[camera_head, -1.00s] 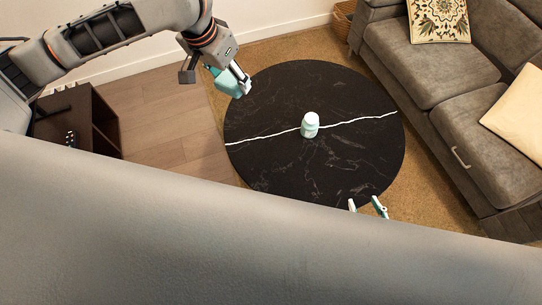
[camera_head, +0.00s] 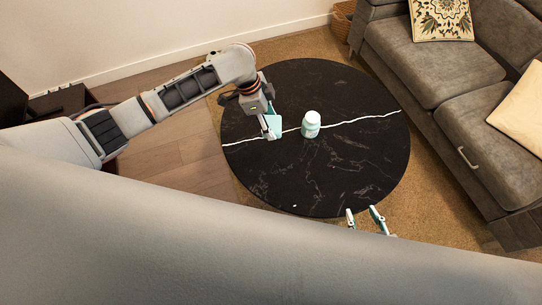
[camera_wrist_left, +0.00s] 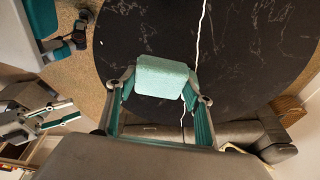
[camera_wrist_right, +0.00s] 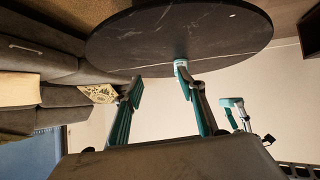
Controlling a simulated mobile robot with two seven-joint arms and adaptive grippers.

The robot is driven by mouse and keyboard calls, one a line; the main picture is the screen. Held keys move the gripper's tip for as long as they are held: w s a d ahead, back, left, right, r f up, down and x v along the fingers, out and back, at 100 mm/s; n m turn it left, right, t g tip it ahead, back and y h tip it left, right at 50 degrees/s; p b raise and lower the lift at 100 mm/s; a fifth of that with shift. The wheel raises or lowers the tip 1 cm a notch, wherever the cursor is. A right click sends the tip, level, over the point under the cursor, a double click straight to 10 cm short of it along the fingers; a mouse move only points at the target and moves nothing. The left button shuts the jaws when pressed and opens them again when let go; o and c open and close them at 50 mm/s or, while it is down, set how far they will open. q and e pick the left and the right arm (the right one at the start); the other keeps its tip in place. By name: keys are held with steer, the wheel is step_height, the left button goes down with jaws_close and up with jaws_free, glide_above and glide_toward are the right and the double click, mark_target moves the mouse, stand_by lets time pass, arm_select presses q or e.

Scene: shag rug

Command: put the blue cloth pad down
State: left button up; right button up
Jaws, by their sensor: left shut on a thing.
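The blue cloth pad (camera_wrist_left: 161,77) is a pale blue-green block held between the fingertips of my left gripper (camera_wrist_left: 160,88). In the head view, my left gripper (camera_head: 269,131) hangs over the left part of the round black table (camera_head: 330,175), with the pad (camera_head: 274,124) partly hidden by its fingers. I cannot tell whether the pad touches the tabletop. My right gripper (camera_head: 363,216) is open near the table's front edge; in the right wrist view its fingers (camera_wrist_right: 159,80) are apart with nothing between them.
A white and pale green bottle (camera_head: 311,124) stands upright on the table, just right of the pad. A grey sofa (camera_head: 425,75) with cushions stands to the right. The front and right parts of the tabletop are clear.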

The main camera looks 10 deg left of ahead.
arm_select(q)
step_height(320, 180, down, 14)
steer(key=b, duration=0.4)
steer(key=shift+s, duration=0.15)
steer(key=shift+f+b, duration=0.35)
steer(key=shift+b, duration=0.05)
steer(key=shift+f, duration=0.3)
step_height(320, 180, down, 4)
steer(key=shift+f+b, duration=0.1)
steer(key=shift+b, duration=0.8)
steer(key=shift+r, duration=0.2)
steer(key=shift+f, duration=0.15)
steer(key=o, duration=1.2)
steer(key=shift+f, duration=0.1)
steer(key=shift+c, duration=0.2)
arm_select(e)
steer(key=f, duration=0.2)
steer(key=d+f, duration=0.1)
steer(key=f, duration=0.2)
steer(key=shift+w+d+f, duration=0.1)
steer(key=shift+d+f, duration=0.05)
steer(key=shift+d, duration=0.05)
